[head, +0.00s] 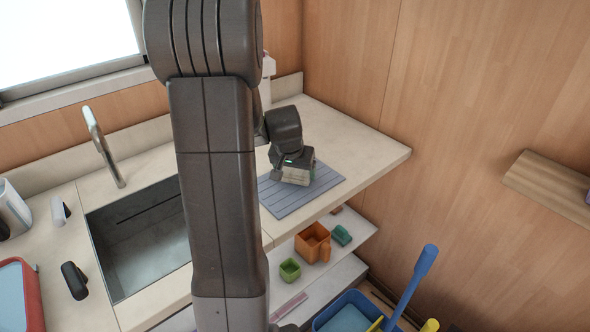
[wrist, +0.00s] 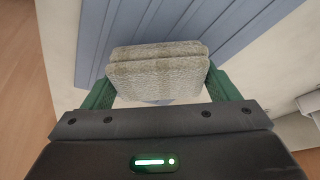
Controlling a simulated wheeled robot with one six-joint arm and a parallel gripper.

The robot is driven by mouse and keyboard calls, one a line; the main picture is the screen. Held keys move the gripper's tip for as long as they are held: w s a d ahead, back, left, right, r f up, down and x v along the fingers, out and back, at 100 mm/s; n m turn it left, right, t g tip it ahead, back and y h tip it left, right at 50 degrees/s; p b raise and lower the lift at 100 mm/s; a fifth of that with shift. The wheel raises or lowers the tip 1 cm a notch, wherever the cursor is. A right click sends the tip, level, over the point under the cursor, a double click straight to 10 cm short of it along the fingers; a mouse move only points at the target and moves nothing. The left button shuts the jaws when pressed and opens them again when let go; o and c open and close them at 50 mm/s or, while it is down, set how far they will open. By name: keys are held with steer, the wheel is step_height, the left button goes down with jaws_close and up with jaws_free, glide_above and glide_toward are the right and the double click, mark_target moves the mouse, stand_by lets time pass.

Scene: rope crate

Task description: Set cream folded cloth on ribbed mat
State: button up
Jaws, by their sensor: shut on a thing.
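The cream folded cloth (wrist: 158,68) is between the two green fingers of my gripper (wrist: 160,88) in the wrist view, and the fingers are shut on it. In the head view my gripper (head: 296,172) is over the ribbed mat, with a little of the pale cloth (head: 296,177) showing below it. The blue-grey ribbed mat (head: 325,181) lies flat on the counter right of the sink. It also shows behind the cloth in the wrist view (wrist: 225,38). I cannot tell whether the cloth touches the mat.
The sink (head: 140,245) with its tap (head: 103,150) is left of my arm. The counter's right end (head: 385,150) is bare. A blue bucket (head: 350,305) stands lower.

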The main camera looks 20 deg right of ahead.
steer(key=shift+f+b, duration=0.4)
steer(key=shift+f, duration=0.1)
stand_by(0.5)
steer(key=o, duration=1)
steer(key=v, duration=1.4)
